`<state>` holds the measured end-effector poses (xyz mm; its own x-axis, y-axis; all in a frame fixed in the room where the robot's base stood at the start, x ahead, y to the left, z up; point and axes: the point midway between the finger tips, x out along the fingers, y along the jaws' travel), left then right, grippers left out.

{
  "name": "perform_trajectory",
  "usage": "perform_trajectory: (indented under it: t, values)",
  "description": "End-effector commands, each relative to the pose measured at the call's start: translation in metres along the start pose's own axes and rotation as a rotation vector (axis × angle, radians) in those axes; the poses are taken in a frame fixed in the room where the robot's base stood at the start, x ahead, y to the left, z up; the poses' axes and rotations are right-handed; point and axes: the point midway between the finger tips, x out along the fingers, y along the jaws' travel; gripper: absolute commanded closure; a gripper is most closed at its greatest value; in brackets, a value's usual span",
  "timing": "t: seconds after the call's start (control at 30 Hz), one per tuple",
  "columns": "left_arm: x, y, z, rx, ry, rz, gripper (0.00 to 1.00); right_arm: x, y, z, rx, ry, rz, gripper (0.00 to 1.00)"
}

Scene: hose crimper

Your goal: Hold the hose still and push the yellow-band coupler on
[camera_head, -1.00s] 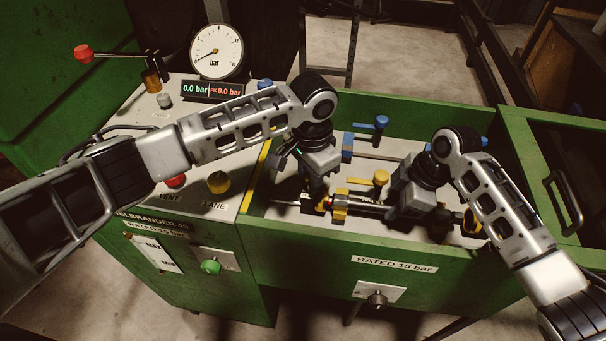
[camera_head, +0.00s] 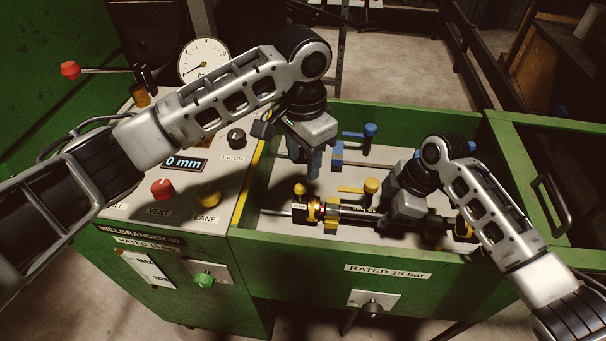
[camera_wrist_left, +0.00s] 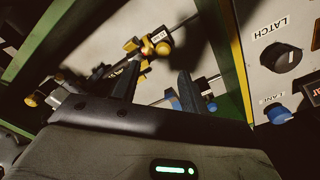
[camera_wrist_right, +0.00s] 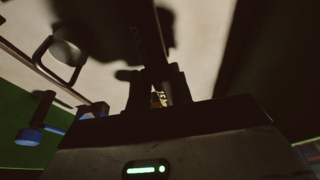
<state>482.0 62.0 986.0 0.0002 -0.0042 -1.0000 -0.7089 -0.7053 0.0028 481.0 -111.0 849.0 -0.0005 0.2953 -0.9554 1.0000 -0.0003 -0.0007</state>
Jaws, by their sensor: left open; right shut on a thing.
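The dark coupler with a yellow band and pale label (camera_head: 304,211) sits on a thin steel rod in the green trough. It also shows in the left wrist view (camera_wrist_left: 155,38). A red ring and yellow clamp pieces lie beside it, at the end of the dark hose (camera_head: 358,219); I cannot tell how far the coupler is on. My left gripper (camera_head: 305,172) is open and empty, above and behind the coupler, apart from it. My right gripper (camera_head: 392,224) is shut on the hose to the right. Its fingers look dark in the right wrist view (camera_wrist_right: 158,92), so the grip is mostly hidden.
A yellow-knobbed lever (camera_head: 371,187) stands between the grippers. A blue-knobbed post (camera_head: 370,131) stands behind. The green front wall (camera_head: 330,248) edges the trough. The control panel at left has a red knob (camera_head: 162,189), a yellow knob (camera_head: 208,195) and a gauge (camera_head: 204,60).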

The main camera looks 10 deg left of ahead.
Motion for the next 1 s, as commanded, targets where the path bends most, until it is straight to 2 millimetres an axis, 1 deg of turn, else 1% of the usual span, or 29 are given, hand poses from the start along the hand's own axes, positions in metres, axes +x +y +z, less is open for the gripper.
perform_trajectory:
  t: [0.03, 0.1, 0.23, 0.33, 0.67, 0.7, 0.73, 0.77, 1.0]
  values:
    - [-0.01, 0.0, -0.001, 0.001, 0.003, -0.001, 0.56, -0.001, 0.001, -0.001, -0.001, 0.002, 0.002, 1.0]
    - [-0.019, 0.0, -0.001, 0.001, 0.003, -0.001, 0.56, -0.001, 0.001, -0.001, -0.001, 0.002, 0.002, 1.0]
    - [-0.03, 0.001, -0.001, 0.0, 0.002, 0.0, 0.56, -0.001, 0.001, -0.001, -0.001, 0.002, 0.002, 1.0]
    - [-0.033, 0.001, 0.0, 0.001, 0.001, 0.0, 0.56, -0.001, 0.001, -0.001, -0.001, 0.002, 0.002, 1.0]
    - [-0.033, 0.001, 0.0, 0.001, 0.001, 0.001, 0.56, -0.001, 0.001, -0.001, -0.001, 0.002, 0.002, 1.0]
    - [-0.033, 0.001, 0.0, 0.001, 0.001, 0.001, 0.56, -0.001, 0.001, -0.001, -0.001, 0.002, 0.002, 0.67]
    - [-0.033, 0.001, 0.0, 0.001, 0.001, 0.001, 0.56, -0.001, 0.001, -0.001, -0.001, 0.002, 0.002, 0.59]
    - [-0.033, 0.001, 0.0, 0.001, 0.001, 0.001, 0.56, -0.001, 0.001, -0.001, -0.001, 0.002, 0.002, 0.53]
    - [-0.033, 0.001, 0.0, 0.001, 0.001, 0.001, 0.56, -0.001, 0.0, -0.001, -0.001, 0.001, 0.001, 0.53]
